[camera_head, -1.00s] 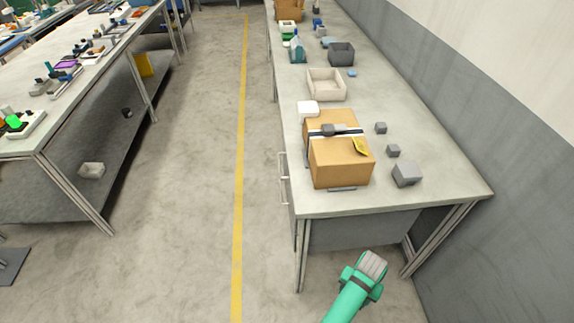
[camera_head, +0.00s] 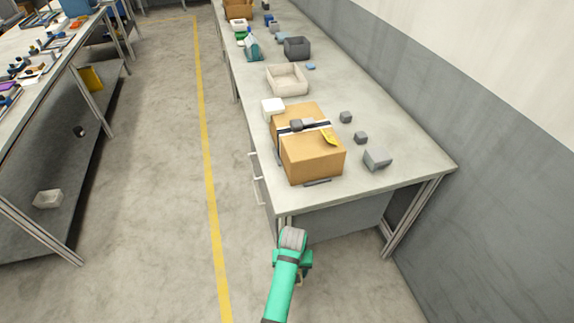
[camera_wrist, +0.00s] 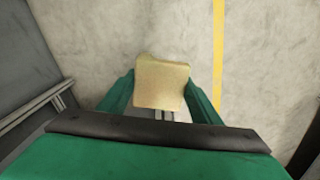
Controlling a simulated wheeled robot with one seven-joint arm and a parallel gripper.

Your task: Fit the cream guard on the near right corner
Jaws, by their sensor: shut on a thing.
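A cream guard (camera_wrist: 162,83), block-like, sits between the green fingers of my gripper (camera_wrist: 160,92) in the wrist view, with bare floor beneath it. My gripper is shut on it. In the head view my green arm (camera_head: 284,285) is in front of the table's near edge, below and short of the box; the fingers and the guard cannot be made out clearly there. The brown cardboard box (camera_head: 312,158) stands on the table near its front end. Its near right corner shows no guard.
The grey table (camera_head: 395,175) holds grey blocks (camera_head: 377,159) right of the box. A white block (camera_head: 273,107) is at the box's far left. A cream tray (camera_head: 287,80) and a dark bin (camera_head: 297,48) stand farther back. A wall borders the right; the aisle is clear.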

